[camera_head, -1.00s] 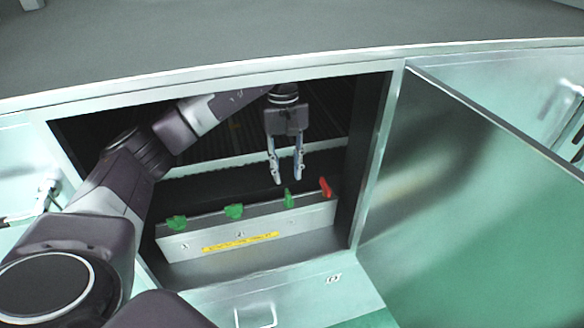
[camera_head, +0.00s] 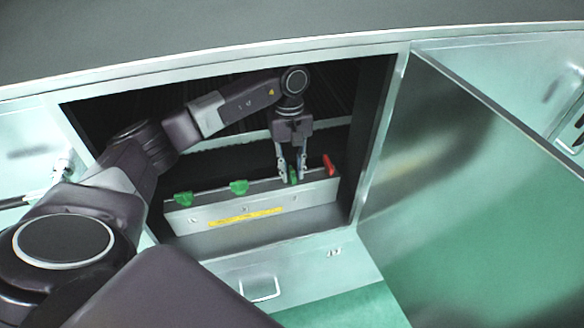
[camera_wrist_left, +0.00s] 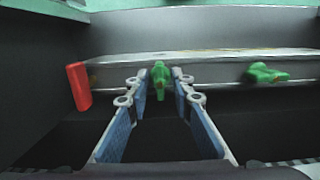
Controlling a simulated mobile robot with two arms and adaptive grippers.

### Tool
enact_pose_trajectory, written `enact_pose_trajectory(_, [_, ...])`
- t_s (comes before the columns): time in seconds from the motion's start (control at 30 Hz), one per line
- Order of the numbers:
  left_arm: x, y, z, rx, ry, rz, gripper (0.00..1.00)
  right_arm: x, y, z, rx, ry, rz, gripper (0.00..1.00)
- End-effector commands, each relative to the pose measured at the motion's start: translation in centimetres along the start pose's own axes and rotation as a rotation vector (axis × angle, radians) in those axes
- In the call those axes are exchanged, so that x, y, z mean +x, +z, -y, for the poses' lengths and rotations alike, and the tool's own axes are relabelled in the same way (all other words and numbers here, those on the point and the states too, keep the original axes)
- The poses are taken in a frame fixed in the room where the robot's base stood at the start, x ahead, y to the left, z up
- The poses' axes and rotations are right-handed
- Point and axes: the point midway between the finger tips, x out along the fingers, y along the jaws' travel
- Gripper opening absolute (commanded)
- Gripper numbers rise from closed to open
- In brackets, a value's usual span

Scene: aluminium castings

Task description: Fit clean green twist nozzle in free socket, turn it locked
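A metal bar (camera_head: 250,205) inside the open cabinet carries a row of nozzles. Two green nozzles, a left one (camera_head: 183,198) and a middle one (camera_head: 239,187), lie crosswise on it. A third green nozzle (camera_head: 294,176) points a different way, and a red one (camera_head: 329,164) is at the right end. My left gripper (camera_head: 291,178) is open, its fingers on either side of the third green nozzle. The left wrist view shows this nozzle (camera_wrist_left: 159,75) between the fingers, with gaps on both sides. No empty socket can be made out. My right gripper is not in view.
The cabinet opening's frame (camera_head: 230,83) surrounds my left arm. An open door (camera_head: 470,190) stands at the right. A yellow label strip (camera_head: 245,217) is on the bar's front. The floor in front of the bar is clear.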

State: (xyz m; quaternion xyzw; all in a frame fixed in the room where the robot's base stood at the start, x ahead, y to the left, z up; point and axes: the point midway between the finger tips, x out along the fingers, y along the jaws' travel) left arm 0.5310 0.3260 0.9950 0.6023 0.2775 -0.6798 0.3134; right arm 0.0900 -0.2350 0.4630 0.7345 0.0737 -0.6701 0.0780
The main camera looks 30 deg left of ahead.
Motion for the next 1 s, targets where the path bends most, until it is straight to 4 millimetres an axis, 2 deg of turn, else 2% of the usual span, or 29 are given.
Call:
enact_pose_trajectory(0.03, [-0.02,0.0,0.0,0.0,0.0,0.0,0.13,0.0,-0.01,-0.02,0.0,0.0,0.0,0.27])
enact_pose_trajectory(0.17, [-0.03,0.0,0.0,0.0,0.0,0.0,0.0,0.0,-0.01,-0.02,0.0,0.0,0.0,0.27])
enact_pose_trajectory(0.43, [-0.03,-0.02,0.04,-0.027,0.003,0.0,0.0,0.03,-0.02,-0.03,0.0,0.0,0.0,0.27])
enact_pose_trajectory(0.8, [0.01,0.01,0.19,-0.44,0.053,-0.001,0.0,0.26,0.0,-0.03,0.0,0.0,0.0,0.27])
enact_pose_trajectory(1.0, [-0.01,-0.03,0.09,-0.555,0.071,-0.001,0.0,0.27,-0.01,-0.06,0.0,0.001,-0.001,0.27])
